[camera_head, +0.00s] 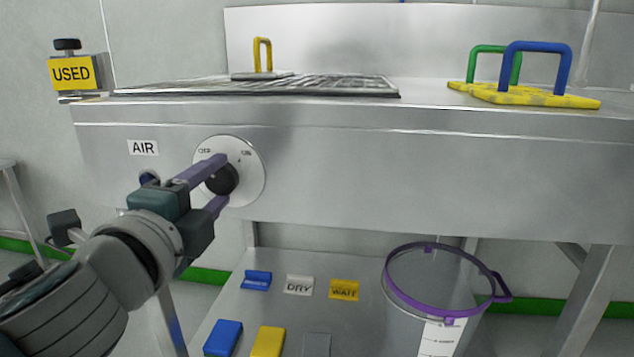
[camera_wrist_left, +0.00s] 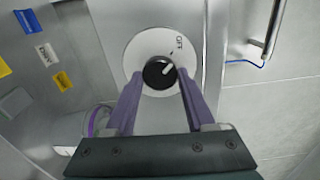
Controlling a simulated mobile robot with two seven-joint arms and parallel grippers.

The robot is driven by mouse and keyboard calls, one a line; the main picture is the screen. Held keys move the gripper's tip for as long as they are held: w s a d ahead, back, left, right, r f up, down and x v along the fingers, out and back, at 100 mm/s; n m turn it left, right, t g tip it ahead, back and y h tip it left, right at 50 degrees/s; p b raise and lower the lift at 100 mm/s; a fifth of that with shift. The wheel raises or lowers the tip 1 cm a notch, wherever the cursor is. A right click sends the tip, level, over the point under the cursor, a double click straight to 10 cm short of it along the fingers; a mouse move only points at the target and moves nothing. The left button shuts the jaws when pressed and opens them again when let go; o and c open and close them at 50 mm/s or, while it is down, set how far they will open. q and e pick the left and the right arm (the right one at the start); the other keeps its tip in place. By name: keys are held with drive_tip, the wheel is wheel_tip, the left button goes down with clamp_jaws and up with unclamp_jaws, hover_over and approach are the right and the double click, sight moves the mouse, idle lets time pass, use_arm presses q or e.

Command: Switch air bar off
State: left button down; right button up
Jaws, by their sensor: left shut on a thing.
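The air control is a round white dial plate (camera_head: 252,185) with a black knob (camera_head: 224,181), on the metal front panel beside the AIR label (camera_head: 143,147). My left gripper (camera_head: 219,177) has its purple fingers on either side of the knob and is shut on it. In the left wrist view the knob (camera_wrist_left: 158,73) sits between the fingertips (camera_wrist_left: 160,77). Its white pointer mark slants up and right, and OFF lettering shows on the dial plate (camera_wrist_left: 150,40) at upper right. The two small labels in the head view are too small to read surely. My right gripper is not in view.
A dark perforated grid (camera_head: 300,86) lies on the bench top, with yellow pads with green and blue handles (camera_head: 530,96) at right. A USED sign (camera_head: 72,73) stands at the left corner. The lower shelf holds a purple-rimmed clear vessel (camera_head: 440,283) and several coloured tags.

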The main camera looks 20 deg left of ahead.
use_arm(q)
drive_tip(key=shift+n, duration=0.5)
drive_tip(key=shift+c, duration=1.3)
unclamp_jaws()
drive_tip(key=shift+s, duration=0.1)
drive_tip(key=v, duration=0.9)
drive_tip(key=shift+s+d+b, duration=0.2)
drive_tip(key=shift+s+b, duration=0.15)
drive_tip(key=shift+b, duration=0.05)
